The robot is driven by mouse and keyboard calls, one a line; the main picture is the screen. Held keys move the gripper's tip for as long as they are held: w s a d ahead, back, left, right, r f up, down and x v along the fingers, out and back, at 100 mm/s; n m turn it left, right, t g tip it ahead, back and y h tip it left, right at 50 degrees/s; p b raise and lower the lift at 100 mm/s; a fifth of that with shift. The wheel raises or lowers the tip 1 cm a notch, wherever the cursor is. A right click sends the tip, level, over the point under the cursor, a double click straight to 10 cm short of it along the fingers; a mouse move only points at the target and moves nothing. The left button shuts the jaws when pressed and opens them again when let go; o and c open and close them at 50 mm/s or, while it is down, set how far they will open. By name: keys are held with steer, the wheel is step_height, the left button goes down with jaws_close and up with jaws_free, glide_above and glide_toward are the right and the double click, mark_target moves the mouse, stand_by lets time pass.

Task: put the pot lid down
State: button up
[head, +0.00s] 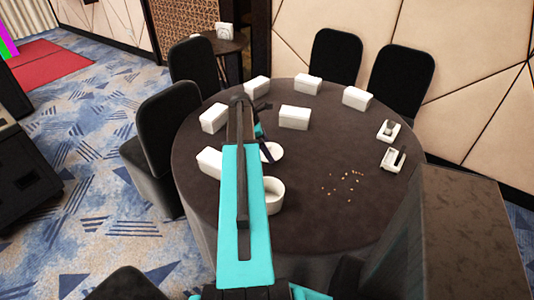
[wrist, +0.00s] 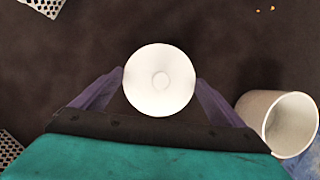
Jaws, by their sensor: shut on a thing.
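The pot lid (wrist: 160,80) is a round white disc with a small round knob in its middle. It sits between the two purple fingers of my gripper (wrist: 160,84), which is shut on it. The lid also shows in the head view (head: 273,152), partly hidden by my arm, over the table. I cannot tell whether it touches the tabletop. A white open pot (wrist: 278,122) stands at the lower right of the wrist view, apart from the lid. In the head view the pot (head: 275,193) is on the table just right of my arm.
The round dark table (head: 330,225) carries several white boxes (head: 294,117) on its far and left sides. Two white holders (head: 393,158) stand at the right, and small brown bits (head: 345,186) lie right of the pot. Black chairs (head: 335,58) surround it. Bare tabletop lies around the lid.

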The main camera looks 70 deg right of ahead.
steer(key=shift+f, duration=0.1)
steer(key=shift+f+p, duration=0.6)
steer(key=shift+f, duration=1.05)
steer(key=shift+f, duration=0.1)
steer(key=o, duration=0.8)
steer(key=b+v, duration=0.2)
steer(key=v, duration=1)
steer(key=shift+b, duration=0.35)
steer(key=shift+s+a+r, duration=0.1)
steer(key=shift+r, duration=0.1)
